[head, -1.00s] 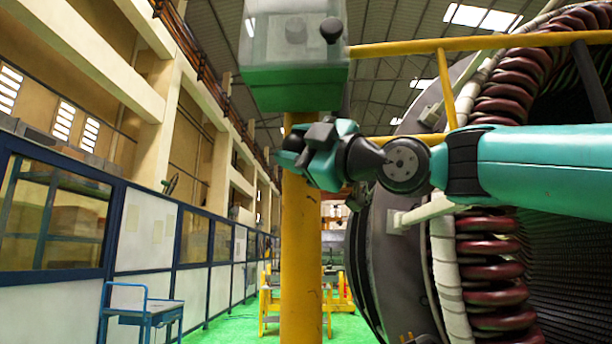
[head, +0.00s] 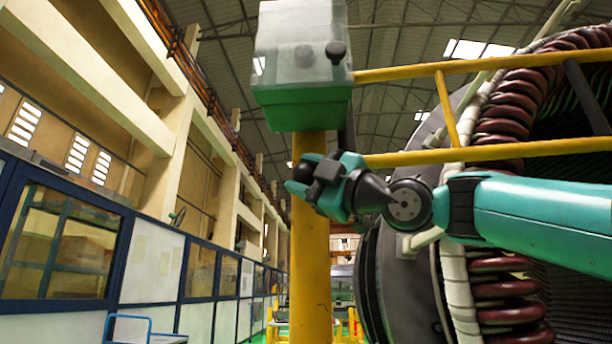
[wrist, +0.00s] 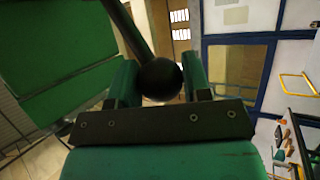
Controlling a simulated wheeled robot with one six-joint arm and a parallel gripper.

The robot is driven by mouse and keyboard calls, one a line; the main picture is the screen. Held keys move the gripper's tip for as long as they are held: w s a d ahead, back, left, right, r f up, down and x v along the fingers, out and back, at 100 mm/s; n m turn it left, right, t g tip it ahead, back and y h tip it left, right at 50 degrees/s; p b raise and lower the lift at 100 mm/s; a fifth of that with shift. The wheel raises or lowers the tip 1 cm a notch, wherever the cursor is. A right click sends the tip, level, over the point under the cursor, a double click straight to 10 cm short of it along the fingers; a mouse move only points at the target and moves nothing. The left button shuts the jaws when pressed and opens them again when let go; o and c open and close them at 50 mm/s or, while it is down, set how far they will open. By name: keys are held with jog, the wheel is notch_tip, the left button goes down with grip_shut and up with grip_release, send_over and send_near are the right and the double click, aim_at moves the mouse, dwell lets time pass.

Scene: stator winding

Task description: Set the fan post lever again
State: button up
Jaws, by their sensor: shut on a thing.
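The fan post is a yellow column (head: 311,260) carrying a green and whitish box (head: 302,70) with a dark round knob (head: 336,50) on its front. My gripper (head: 305,182) is in front of the column, just below the box. In the wrist view, the lever's black ball (wrist: 160,80) sits between my two green fingers, and my gripper is shut on it. The dark lever rod (wrist: 126,28) runs from the ball up and left, beside a green surface (wrist: 55,65). In the head view, the ball is hidden by my gripper.
Yellow rails (head: 440,68) run right from the post. The large stator with dark red coils (head: 500,290) fills the right side. A blue-framed partition (head: 150,255) lines the left, with open space between it and the post. A blue trolley (head: 140,328) stands at lower left.

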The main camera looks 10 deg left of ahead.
jog(key=shift+w+f, duration=0.15)
jog(key=shift+f, duration=0.1)
jog(key=o, duration=1.3)
jog(key=shift+c, duration=0.2)
jog(key=shift+r, duration=0.1)
jog(key=b+v, duration=0.8)
jog(key=v, duration=0.9)
jog(key=shift+d, duration=0.15)
